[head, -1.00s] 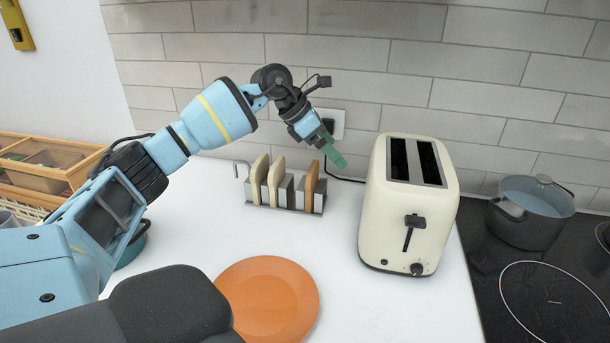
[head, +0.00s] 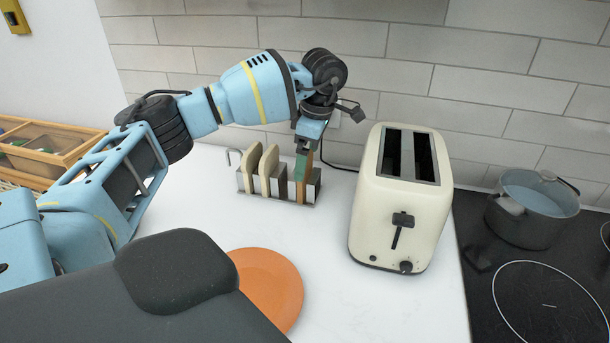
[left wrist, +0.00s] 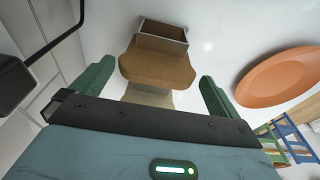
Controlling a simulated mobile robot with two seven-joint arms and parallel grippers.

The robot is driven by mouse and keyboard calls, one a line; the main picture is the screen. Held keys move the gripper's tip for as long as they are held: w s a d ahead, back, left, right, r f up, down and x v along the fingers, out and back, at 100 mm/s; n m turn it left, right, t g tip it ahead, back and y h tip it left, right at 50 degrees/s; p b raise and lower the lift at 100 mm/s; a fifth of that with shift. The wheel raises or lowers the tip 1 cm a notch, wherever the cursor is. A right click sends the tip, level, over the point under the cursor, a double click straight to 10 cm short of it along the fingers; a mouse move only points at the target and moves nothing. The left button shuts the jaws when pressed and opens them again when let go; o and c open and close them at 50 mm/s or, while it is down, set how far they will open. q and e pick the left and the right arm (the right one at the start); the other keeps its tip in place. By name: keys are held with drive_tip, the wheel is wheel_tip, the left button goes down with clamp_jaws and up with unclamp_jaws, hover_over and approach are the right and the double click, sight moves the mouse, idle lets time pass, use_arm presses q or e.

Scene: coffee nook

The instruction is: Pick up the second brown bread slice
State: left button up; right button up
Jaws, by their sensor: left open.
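A metal toast rack (head: 314,187) stands on the white counter to the left of the toaster. A brown bread slice (head: 302,188) stands upright in its right part, partly hidden by my left gripper in the head view. Two paler slices (head: 252,162) (head: 268,163) stand in the rack's left part. My left gripper (head: 302,166) is open at the top of the brown slice. In the left wrist view, the brown slice (left wrist: 158,70) shows between the two green fingers (left wrist: 155,86), with a gap on each side. A paler slice (left wrist: 148,97) shows beyond it. My right gripper is out of view.
A cream toaster (head: 400,215) with two dark slots stands right of the rack. An orange plate (head: 272,283) lies in front. A pot (head: 532,215) sits on the black hob at right. A wooden box (head: 45,150) is at left. The counter between plate and rack is clear.

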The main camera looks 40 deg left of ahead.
use_arm(q)
drive_tip(key=shift+s+a+f, duration=0.1)
drive_tip(key=shift+a+f, duration=0.05)
drive_tip(key=shift+f, duration=0.75)
drive_tip(key=shift+a+f, duration=0.2)
drive_tip(key=shift+f, duration=0.7)
drive_tip(key=shift+s+a+f, duration=0.1)
drive_tip(key=shift+a+f, duration=0.05)
drive_tip(key=shift+f, duration=0.75)
drive_tip(key=c, duration=0.6)
